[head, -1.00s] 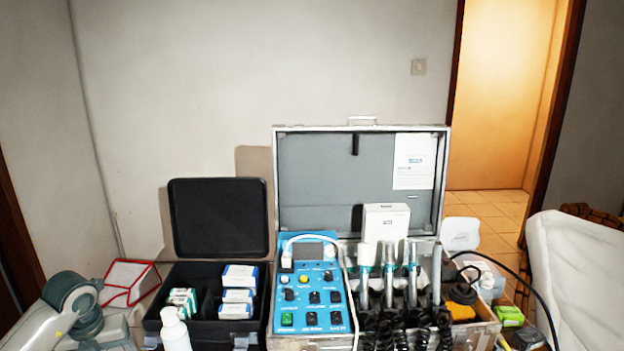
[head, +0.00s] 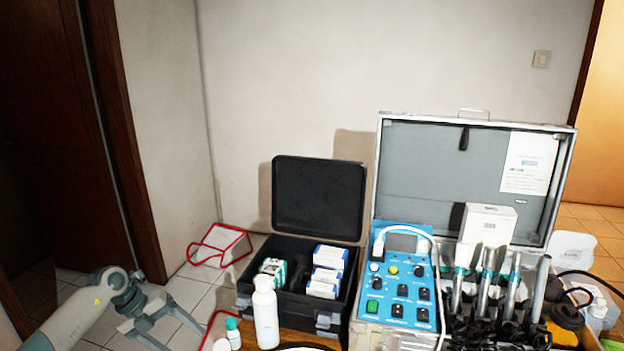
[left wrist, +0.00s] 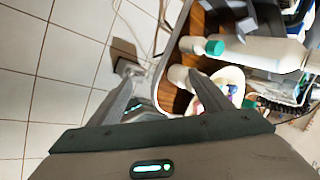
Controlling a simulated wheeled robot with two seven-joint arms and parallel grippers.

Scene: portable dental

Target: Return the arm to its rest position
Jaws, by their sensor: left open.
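My left arm (head: 75,315) comes in from the lower left of the head view. My left gripper (head: 160,325) hangs at the left of the table, beside the white bottles and apart from them. Its two fingers also show in the left wrist view (left wrist: 160,88), spread apart with nothing held between them. Tiled floor and the table's edge lie beyond the fingers there. My right gripper is in neither view.
A white bottle (head: 265,315) and a small green-capped bottle (head: 233,333) stand at the table's left end. Behind are an open black case (head: 262,290) with boxes, a blue control panel (head: 400,290) and a silver case (head: 560,190).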

